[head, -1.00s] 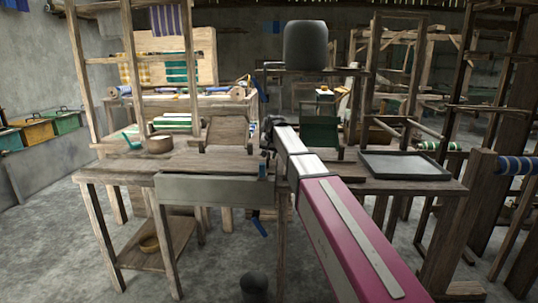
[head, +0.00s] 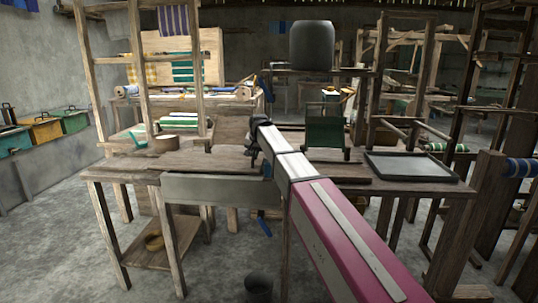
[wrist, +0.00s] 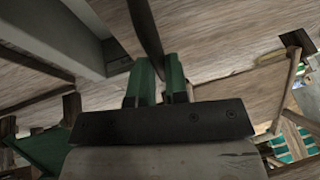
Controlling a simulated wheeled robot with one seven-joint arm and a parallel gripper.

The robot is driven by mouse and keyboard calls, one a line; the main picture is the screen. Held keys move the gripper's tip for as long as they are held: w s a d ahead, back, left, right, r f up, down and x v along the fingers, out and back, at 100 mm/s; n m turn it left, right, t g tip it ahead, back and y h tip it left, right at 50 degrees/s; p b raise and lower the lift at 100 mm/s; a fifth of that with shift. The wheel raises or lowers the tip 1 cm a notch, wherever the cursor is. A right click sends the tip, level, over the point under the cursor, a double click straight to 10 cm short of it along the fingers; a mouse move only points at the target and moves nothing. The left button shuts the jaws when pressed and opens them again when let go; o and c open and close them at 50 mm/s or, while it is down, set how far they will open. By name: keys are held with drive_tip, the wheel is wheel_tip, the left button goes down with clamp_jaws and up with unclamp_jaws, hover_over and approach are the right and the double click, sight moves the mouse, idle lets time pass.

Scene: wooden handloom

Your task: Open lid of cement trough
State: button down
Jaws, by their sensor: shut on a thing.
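The cement trough is the long grey box (head: 215,188) at the front of the wooden workbench in the head view. A brown wooden board (head: 205,160) lies along its top; I cannot tell whether this is the lid. In the wrist view, my gripper's green fingers (wrist: 160,68) are closed on a thin dark wooden board edge (wrist: 146,28), seen nearly edge-on, which appears to be the lid. The grey trough wall (wrist: 62,32) is beside it, upper left.
A shallow grey tray (head: 412,167) lies on the bench at right. A dark bucket (head: 258,286) is on the floor in front. Loom posts (head: 485,215) crowd the right side.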

hover_over(190, 161)
drive_tip(key=c, duration=1.1)
unclamp_jaws()
drive_tip(key=shift+r, duration=0.1)
drive_tip(key=v, duration=1)
drive_tip(key=shift+s+r, duration=0.1)
drive_tip(key=shift+r, duration=0.15)
